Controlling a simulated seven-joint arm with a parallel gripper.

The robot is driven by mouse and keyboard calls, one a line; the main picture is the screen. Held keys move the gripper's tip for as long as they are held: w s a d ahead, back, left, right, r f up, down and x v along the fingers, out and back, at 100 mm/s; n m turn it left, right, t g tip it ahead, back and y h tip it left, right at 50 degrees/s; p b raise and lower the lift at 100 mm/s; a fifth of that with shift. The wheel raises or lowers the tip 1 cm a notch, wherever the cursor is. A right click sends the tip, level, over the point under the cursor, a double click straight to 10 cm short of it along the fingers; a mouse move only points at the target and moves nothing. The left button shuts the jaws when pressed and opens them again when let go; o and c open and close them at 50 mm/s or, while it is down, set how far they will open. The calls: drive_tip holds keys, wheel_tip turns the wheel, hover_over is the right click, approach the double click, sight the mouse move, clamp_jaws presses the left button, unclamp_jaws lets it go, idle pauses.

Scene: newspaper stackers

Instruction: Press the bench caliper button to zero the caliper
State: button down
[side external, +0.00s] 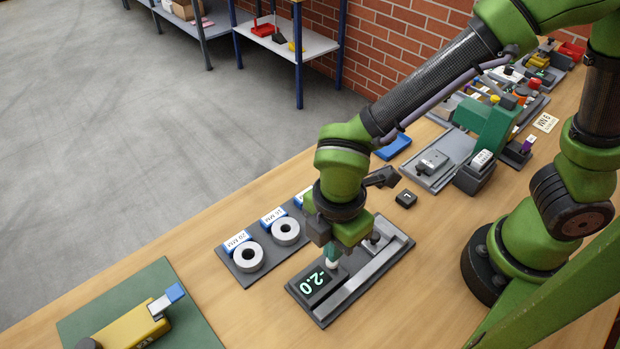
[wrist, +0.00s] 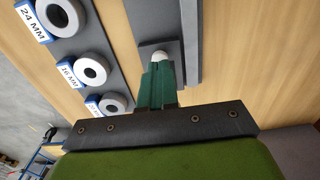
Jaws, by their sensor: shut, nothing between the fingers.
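The bench caliper (side external: 372,285) is a dark grey base with a lighter grey rail, lying on the wooden bench. Its black display (side external: 318,284) shows -2.0 in green digits. A white round button (side external: 332,265) stands beside the display, and it also shows in the wrist view (wrist: 161,56). My gripper (side external: 333,251) is shut and empty, pointing down at the button. Its green fingertips (wrist: 159,72) are right at the button and partly cover it. I cannot tell whether they touch it or whether it is pressed in.
A dark tray (side external: 264,266) with grey rings labelled 20 MM, 16 MM and 24 MM lies beside the caliper. A yellow tool (side external: 135,325) rests on a green mat (side external: 190,300) at the lower left. A small black block (side external: 405,199) and a grey fixture (side external: 440,176) stand behind.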

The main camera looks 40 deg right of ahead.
drive_tip(key=shift+f, duration=0.1)
drive_tip(key=shift+f, duration=1)
drive_tip(key=shift+r, duration=3.05)
